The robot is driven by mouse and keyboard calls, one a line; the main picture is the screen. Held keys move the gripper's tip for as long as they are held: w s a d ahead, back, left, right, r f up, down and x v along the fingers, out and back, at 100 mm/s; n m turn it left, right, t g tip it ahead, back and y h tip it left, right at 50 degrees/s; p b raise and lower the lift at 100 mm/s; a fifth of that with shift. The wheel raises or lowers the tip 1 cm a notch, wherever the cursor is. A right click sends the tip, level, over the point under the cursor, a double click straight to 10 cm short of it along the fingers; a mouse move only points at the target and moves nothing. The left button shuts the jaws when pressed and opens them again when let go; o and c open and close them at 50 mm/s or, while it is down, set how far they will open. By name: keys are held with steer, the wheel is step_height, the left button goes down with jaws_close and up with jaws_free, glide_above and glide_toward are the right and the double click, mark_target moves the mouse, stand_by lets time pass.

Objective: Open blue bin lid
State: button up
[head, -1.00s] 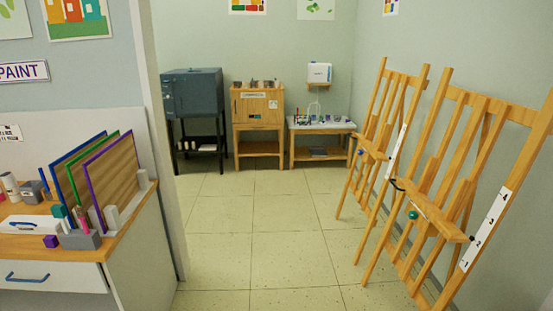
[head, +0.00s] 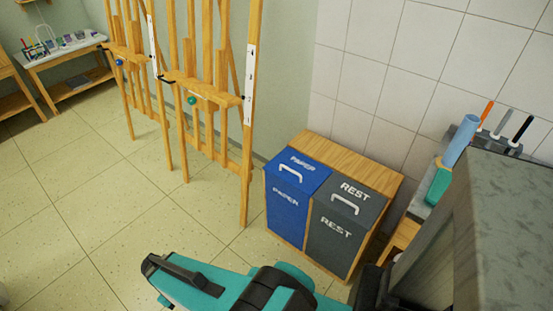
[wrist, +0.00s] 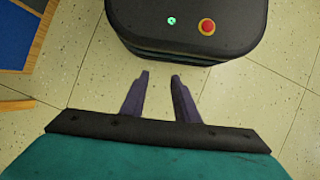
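The blue bin (head: 286,207), marked PAPER, stands in a wooden cabinet against the tiled wall in the head view. Its blue lid (head: 310,181) is closed and has a white bar handle (head: 290,172). A blue panel with a wooden edge (wrist: 14,42) shows at the upper left of the wrist view, probably part of this bin. My gripper (wrist: 160,75) is open and empty above the floor, apart from the bin. In the head view my teal arm is at the bottom, in front of the bins; I cannot make out the fingers there.
A grey bin (head: 341,228) marked REST, with its own closed lid, stands right beside the blue one. Wooden easels (head: 205,100) stand to the left. A grey counter (head: 515,200) is at the right. The tiled floor (head: 80,220) at left is clear.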

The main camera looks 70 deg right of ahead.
mark_target(289, 169)
steer(key=w+d+r, duration=0.3)
steer(key=d+r, duration=0.2)
steer(key=d, duration=0.6)
steer(key=w+d+r+m, duration=0.1)
steer(key=w+d+r, duration=0.25)
steer(key=d, duration=0.75)
steer(key=w+d+r, duration=0.3)
steer(key=d+r, duration=0.2)
steer(key=d, duration=0.5)
steer(key=s+d+r, duration=0.4)
steer(key=d+r, duration=0.2)
steer(key=d, duration=0.3)
steer(key=s+d+r+m, duration=0.1)
steer(key=s+d+r, duration=0.4)
steer(key=d+r, duration=0.2)
steer(key=s+d+r+m+h, duration=0.1)
steer(key=s+d+r, duration=0.3)
steer(key=d, duration=0.7)
step_height(289, 169, up, 3)
steer(key=shift+s+f+b, duration=0.15)
steer(key=shift+s+b, duration=0.15)
steer(key=shift+b, duration=0.1)
steer(key=shift+f, duration=0.1)
steer(key=shift+p+x, duration=0.55)
steer(key=shift+x, duration=6.25)
steer(key=shift+s+a, duration=0.1)
